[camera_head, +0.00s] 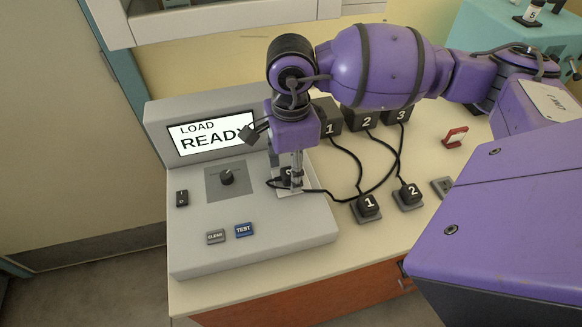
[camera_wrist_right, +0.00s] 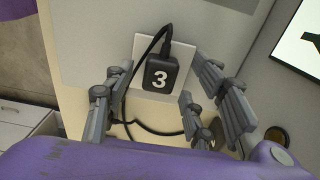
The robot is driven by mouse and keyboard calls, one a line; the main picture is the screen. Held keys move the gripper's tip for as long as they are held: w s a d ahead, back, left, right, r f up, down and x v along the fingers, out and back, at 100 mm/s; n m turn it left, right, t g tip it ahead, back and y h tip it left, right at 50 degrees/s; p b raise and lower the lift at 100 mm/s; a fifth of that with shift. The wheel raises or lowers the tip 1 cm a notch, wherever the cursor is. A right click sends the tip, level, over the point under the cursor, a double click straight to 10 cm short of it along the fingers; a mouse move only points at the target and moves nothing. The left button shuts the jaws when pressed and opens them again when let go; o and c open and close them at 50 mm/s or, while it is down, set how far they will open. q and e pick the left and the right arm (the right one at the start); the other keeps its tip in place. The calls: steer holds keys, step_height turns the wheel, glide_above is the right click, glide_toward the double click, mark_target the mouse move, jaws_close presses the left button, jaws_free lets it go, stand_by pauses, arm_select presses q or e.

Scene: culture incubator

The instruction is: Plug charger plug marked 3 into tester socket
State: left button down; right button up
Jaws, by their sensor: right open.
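The charger plug marked 3 (camera_wrist_right: 161,74) is a black block with a cable, upright on the tester's white socket plate (camera_wrist_right: 148,47). In the head view the plug (camera_head: 287,174) is partly hidden behind my gripper. It appears to sit in the socket, though its pins are hidden. My right gripper (camera_head: 294,184) points down over it. In the right wrist view its open fingers (camera_wrist_right: 165,100) stand apart on both sides of the plug, with gaps visible. The grey tester (camera_head: 260,245) shows "LOAD READY" on its screen (camera_head: 205,136). My left gripper is out of view.
Plugs 1 (camera_head: 369,205) and 2 (camera_head: 409,194) stand on plates right of the tester. Charger blocks 1 (camera_head: 328,124), 2 (camera_head: 367,120) and 3 (camera_head: 400,113) stand behind, with cables crossing the tabletop. A red clip-like object (camera_head: 455,136) lies farther right.

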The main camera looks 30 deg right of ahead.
step_height(320, 180, up, 12)
steer(key=shift+f, duration=0.2)
stand_by(0.5)
